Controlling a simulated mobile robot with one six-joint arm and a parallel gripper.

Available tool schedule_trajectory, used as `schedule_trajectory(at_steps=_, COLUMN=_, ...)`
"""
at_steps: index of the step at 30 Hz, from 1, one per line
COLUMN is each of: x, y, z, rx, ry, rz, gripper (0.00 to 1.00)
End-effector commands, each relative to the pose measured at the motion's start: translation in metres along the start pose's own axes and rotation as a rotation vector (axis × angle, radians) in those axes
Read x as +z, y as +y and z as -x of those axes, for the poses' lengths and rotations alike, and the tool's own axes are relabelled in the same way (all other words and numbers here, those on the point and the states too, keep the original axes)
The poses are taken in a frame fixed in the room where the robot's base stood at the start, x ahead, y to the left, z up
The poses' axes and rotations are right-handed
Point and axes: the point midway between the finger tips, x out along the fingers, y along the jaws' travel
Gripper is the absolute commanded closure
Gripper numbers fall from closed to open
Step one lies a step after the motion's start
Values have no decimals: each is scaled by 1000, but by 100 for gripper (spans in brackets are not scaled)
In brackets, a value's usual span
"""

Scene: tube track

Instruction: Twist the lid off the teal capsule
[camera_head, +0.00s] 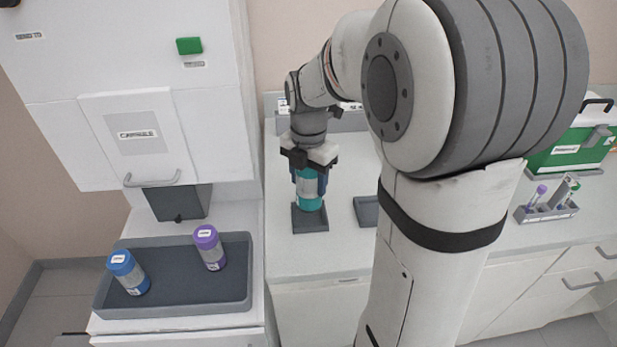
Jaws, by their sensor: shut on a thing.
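The teal capsule (309,203) stands upright in a dark square holder (310,222) near the front left of the grey counter. It has a grey middle band and a teal lower part. My gripper (308,173) points down over it and is shut on its upper end. The fingers and gripper body cover most of the lid, so I cannot tell whether the lid has turned.
A dark tray (175,300) at left holds a blue capsule (128,272) and a purple capsule (209,247). A flat dark holder (367,210) lies right of the teal capsule. A tube rack (547,211) and green case (572,151) stand far right.

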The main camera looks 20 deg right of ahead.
Motion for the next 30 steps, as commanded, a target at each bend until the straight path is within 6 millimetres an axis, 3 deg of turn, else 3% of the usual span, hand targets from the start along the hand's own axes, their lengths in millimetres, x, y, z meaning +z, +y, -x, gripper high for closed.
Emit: schedule_trajectory(at_steps=30, x=2, y=3, z=0, rx=1, ry=2, rz=-1343, gripper=75)
